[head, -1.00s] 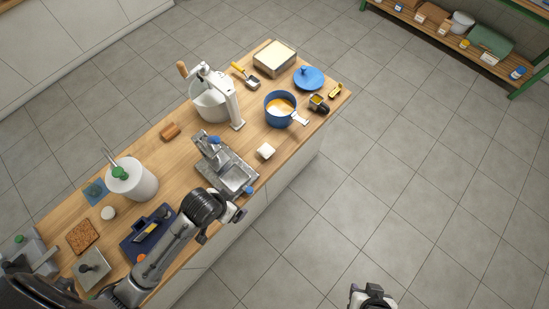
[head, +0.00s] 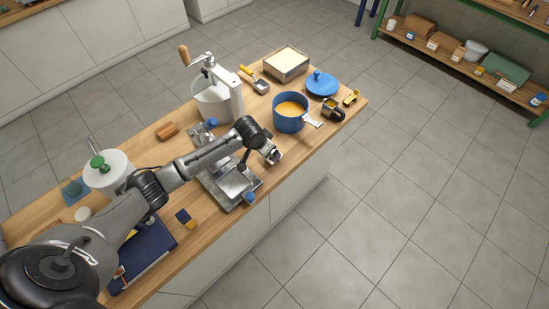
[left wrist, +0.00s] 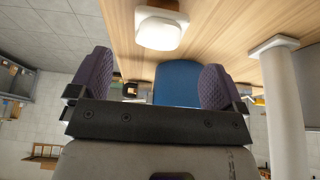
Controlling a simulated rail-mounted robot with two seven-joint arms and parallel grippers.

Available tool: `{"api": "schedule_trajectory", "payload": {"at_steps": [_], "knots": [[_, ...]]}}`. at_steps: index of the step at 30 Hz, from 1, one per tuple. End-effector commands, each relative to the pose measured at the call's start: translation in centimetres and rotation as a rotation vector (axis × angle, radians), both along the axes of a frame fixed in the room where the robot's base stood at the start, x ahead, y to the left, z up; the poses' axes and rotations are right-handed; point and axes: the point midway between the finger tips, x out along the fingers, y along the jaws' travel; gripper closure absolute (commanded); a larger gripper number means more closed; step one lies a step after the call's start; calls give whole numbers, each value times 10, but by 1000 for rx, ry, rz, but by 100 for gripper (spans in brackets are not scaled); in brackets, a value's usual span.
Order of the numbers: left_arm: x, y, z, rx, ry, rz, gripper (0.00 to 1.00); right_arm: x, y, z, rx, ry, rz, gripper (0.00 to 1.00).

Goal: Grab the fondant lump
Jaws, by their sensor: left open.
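The fondant lump (left wrist: 160,28) is a pale, rounded block on the wooden counter, near the top of the left wrist view. In the head view my left gripper covers the place where it lies. My left gripper (head: 272,156) hangs over the counter in front of the blue pot. In the left wrist view its two purple padded fingers (left wrist: 157,78) are apart with nothing held between them. The lump shows beyond the fingers, apart from them. My right gripper is out of view.
The blue pot (head: 290,118) with yellow content stands behind the left gripper. A grey metal press (head: 232,184) is left of it, and a white cranked machine (head: 215,100) stands farther back.

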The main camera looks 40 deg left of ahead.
Motion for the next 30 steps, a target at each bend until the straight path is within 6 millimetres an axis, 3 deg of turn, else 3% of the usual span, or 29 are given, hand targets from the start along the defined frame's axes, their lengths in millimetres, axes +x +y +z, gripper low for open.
{"api": "schedule_trajectory", "payload": {"at_steps": [12,24,30], "knots": [[19,-3,-49,0,1,-1,4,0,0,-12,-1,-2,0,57],[22,-4,-56,1,0,-3,4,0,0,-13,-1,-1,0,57],[22,-4,-56,1,0,-3,23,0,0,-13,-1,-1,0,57]]}}
